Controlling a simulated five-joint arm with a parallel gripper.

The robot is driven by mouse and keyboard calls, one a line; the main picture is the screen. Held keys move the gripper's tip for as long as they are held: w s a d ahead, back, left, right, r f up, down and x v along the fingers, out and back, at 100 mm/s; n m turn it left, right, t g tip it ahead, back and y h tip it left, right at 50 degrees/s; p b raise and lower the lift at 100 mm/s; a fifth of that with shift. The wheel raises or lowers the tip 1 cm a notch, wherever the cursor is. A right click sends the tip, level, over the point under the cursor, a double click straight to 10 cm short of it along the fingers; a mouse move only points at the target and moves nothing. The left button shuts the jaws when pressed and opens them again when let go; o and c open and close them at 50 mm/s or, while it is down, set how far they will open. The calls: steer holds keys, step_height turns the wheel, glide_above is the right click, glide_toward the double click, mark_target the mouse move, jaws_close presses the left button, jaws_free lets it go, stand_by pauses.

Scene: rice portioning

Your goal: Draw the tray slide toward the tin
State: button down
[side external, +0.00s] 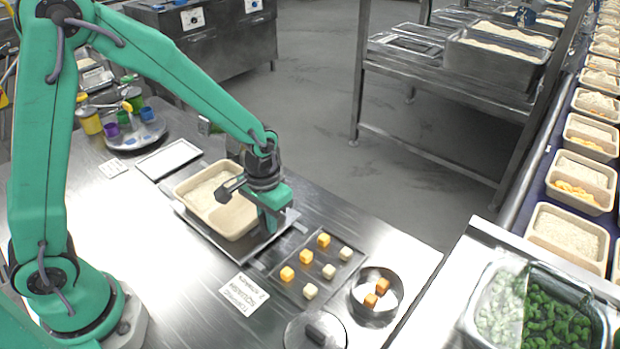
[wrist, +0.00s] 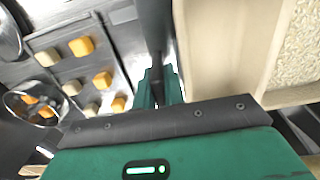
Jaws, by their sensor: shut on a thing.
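The tray slide (side external: 205,229) is a flat metal plate on the steel table, with a beige two-compartment tray (side external: 239,222) on it. Rice lies in the tray's left compartment; the near-right one looks empty where I can see it. My gripper (side external: 270,226) points down at the slide's right end, beside the tray, and is shut on the slide; its fingers hide the exact grip. In the wrist view, the gripper (wrist: 161,88) is between the tray (wrist: 222,45) and the cubes. The round metal tin (side external: 374,315), holding orange cubes, stands to the right; it also shows in the wrist view (wrist: 12,98).
A dark flat plate (side external: 303,292) with several orange and pale cubes lies between slide and tin. A lid with a black knob (side external: 315,332) and a printed card (side external: 243,295) lie in front. A white-topped flat tray (side external: 168,159) is behind left. The table's front left is clear.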

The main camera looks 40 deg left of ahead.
steer(key=shift+d+r, duration=0.1)
steer(key=shift+d, duration=1.25)
steer(key=c, duration=1.8)
jaws_free()
steer(key=shift+o, duration=0.2)
step_height(320, 180, up, 8)
